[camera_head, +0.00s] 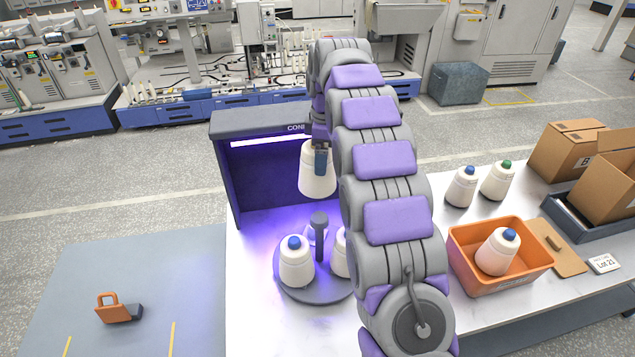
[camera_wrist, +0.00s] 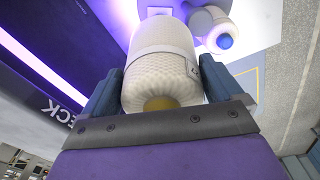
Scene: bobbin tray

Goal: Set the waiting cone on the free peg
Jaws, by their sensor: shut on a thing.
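A white cone (camera_head: 317,182) hangs in my gripper (camera_head: 321,160), above the round grey tray (camera_head: 305,294) in the lit booth. In the wrist view the cone (camera_wrist: 160,65) sits between the two fingers of my gripper (camera_wrist: 160,88), its yellow tip toward the camera. A blue-tipped cone (camera_head: 296,265) stands on the tray's left side. Another white cone (camera_head: 341,255) is partly hidden by my arm. A grey post with a round knob (camera_head: 319,220) rises mid-tray, with a pale shape behind it. I cannot make out the free peg.
The booth (camera_head: 228,170) has a back wall, a left side wall and a top close around my gripper. To the right are an orange bin (camera_head: 470,284) with a blue-tipped cone, two loose cones (camera_head: 462,188) and cardboard boxes (camera_head: 565,150). An orange padlock-like object (camera_head: 118,312) lies at left.

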